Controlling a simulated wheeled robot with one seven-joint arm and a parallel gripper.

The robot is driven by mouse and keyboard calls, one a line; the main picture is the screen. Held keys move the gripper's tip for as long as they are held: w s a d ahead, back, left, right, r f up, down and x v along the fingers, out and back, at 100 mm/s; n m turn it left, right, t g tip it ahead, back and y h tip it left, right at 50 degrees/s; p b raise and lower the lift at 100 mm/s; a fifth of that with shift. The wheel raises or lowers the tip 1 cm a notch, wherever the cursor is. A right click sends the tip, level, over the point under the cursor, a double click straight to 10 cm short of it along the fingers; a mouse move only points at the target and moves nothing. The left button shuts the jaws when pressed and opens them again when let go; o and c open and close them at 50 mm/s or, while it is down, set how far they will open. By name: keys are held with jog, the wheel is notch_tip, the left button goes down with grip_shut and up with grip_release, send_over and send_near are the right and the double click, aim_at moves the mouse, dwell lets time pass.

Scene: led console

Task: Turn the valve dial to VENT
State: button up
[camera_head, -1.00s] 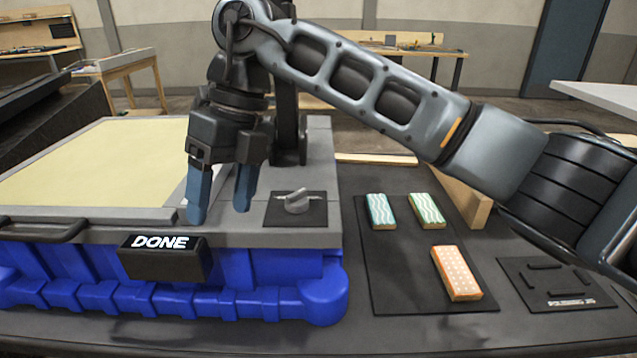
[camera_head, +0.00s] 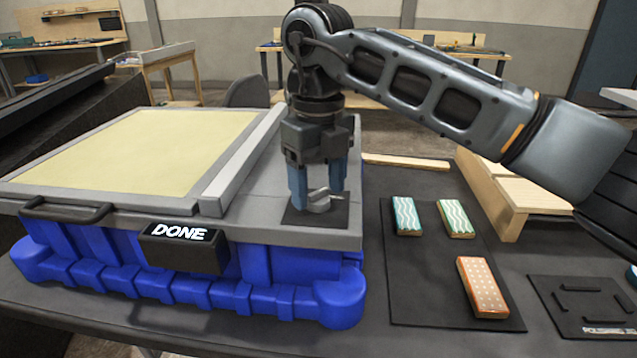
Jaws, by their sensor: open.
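The valve dial (camera_head: 319,203) is a small grey knob on a dark square plate (camera_head: 302,218), on the grey top of the blue console (camera_head: 250,295) near its front right corner. My gripper (camera_head: 317,198) points down with its blue fingers open, one to each side of the dial. Whether the fingers touch the dial cannot be told. The fingers hide part of the dial and plate, and no VENT marking is readable. A black display (camera_head: 183,246) on the console's front reads "DONE".
A pale yellow panel (camera_head: 135,150) fills the console's left top, with a raised grey bar (camera_head: 240,165) beside it. To the right, a dark mat (camera_head: 420,285) holds two teal-green blocks (camera_head: 406,216) and an orange one (camera_head: 482,287). A black fixture (camera_head: 592,308) lies further right.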

jog(key=shift+f, duration=0.15)
jog(key=shift+c, duration=0.3)
jog(key=c, duration=1)
